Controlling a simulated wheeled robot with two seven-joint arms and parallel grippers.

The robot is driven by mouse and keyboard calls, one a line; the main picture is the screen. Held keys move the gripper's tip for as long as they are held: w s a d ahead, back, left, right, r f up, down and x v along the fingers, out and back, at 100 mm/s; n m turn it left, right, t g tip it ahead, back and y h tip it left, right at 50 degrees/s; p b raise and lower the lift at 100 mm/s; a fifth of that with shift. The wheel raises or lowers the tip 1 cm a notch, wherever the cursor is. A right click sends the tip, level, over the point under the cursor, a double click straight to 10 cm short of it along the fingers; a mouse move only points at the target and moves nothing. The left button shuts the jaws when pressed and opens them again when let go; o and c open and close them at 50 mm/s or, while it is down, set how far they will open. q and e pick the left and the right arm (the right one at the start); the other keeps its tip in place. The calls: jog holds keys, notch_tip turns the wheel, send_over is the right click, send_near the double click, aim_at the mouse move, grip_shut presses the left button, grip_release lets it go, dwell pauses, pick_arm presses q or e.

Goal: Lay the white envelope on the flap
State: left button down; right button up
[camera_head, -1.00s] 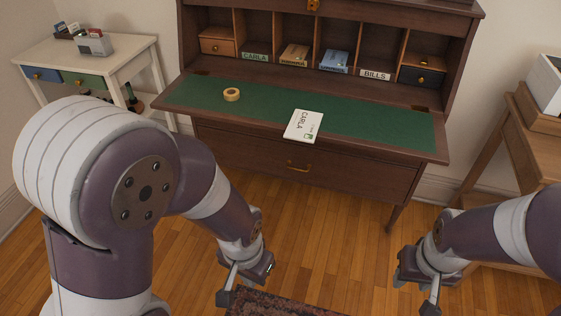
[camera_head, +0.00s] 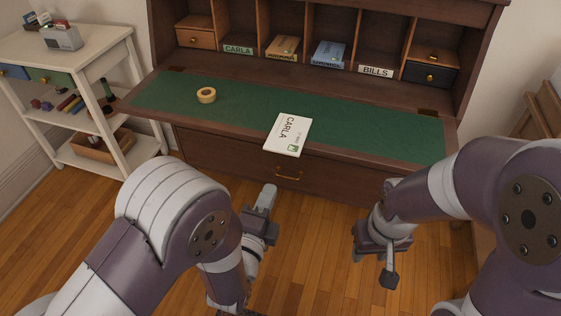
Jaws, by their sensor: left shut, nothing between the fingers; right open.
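The white envelope (camera_head: 287,134), marked CARLA with a small green stamp, lies on the desk's lowered flap (camera_head: 362,130). It sits at the flap's front edge and slightly overhangs it. The flap is wood with a green inlay. My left gripper (camera_head: 267,197) is below and in front of the flap, near the drawer front, shut and empty, apart from the envelope. My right gripper (camera_head: 389,277) is lower right over the floor, open and empty, well apart from the envelope; its fingers are partly hidden.
Behind are labelled pigeonholes, including CARLA (camera_head: 238,49) and BILLS (camera_head: 376,71). A white side table (camera_head: 95,57) stands at left. The flap's right half is clear.

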aim_at(286, 153)
pick_arm(q)
jog(key=b+x, duration=0.1)
jog(key=x, duration=0.9)
jog(key=shift+w+b, duration=0.1)
jog(key=shift+b, duration=0.2)
jog(key=shift+x, duration=1.55)
